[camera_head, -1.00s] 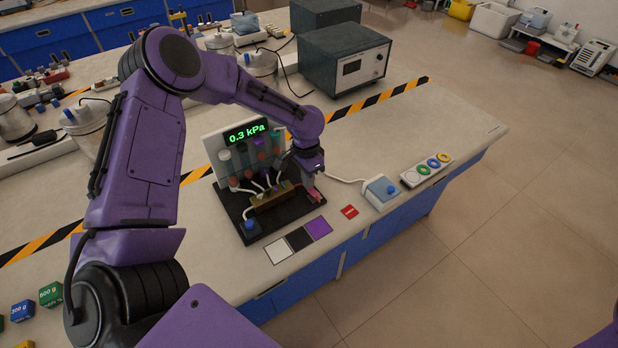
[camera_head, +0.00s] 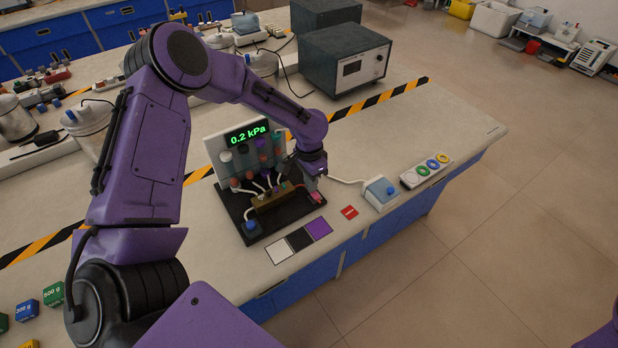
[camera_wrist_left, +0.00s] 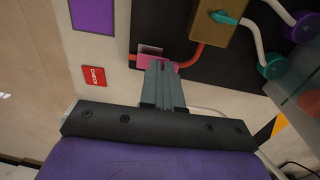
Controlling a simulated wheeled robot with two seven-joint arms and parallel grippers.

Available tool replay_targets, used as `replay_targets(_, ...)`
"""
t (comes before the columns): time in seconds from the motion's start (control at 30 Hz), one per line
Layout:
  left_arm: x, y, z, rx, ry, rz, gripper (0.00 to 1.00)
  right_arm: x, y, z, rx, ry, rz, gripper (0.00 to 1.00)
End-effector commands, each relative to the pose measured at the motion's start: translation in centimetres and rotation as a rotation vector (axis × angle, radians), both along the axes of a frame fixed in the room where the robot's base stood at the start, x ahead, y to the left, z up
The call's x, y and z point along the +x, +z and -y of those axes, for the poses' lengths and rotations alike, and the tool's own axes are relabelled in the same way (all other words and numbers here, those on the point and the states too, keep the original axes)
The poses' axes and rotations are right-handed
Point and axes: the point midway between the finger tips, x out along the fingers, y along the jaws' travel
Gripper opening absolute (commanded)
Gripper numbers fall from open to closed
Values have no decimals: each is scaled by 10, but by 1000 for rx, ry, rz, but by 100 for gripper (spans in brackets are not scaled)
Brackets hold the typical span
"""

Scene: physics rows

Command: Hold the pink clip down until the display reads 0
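The pink clip (camera_head: 316,197) is at the front right corner of the black base (camera_head: 292,210); it also shows in the left wrist view (camera_wrist_left: 150,50), partly covered by my fingers. My left gripper (camera_head: 313,186) points down at the clip. In the left wrist view, its fingers (camera_wrist_left: 160,68) are together and their tips overlap the clip, seemingly touching it. The display (camera_head: 247,134) on the white panel reads 0.2 kPa in green. My right gripper is out of view.
A red CHECK card (camera_head: 349,212), a white box with a blue button (camera_head: 381,192) and a strip of coloured rings (camera_head: 427,171) lie to the right. White, black and purple squares (camera_head: 319,228) lie in front. A grey instrument (camera_head: 345,67) stands behind.

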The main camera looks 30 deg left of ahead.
Motion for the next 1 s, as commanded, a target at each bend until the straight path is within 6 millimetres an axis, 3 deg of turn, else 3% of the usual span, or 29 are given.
replay_targets(0.37, -1, 5, 0, 0, 2, 1, 0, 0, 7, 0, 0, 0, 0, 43)
replay_targets(0.47, -1, 22, 0, 2, 3, 1, 0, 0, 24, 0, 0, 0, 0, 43)
replay_targets(0.6, -2, 55, 1, 1, 2, -1, 0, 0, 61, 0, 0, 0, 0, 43)
replay_targets(0.67, 0, 55, 1, 1, 3, 5, 0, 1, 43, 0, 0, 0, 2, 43)
replay_targets(0.7, -1, 64, 1, 1, 3, 6, 0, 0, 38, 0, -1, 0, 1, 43)
replay_targets(1.0, -1, 126, 1, 1, 3, 2, 0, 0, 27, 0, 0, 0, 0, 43)
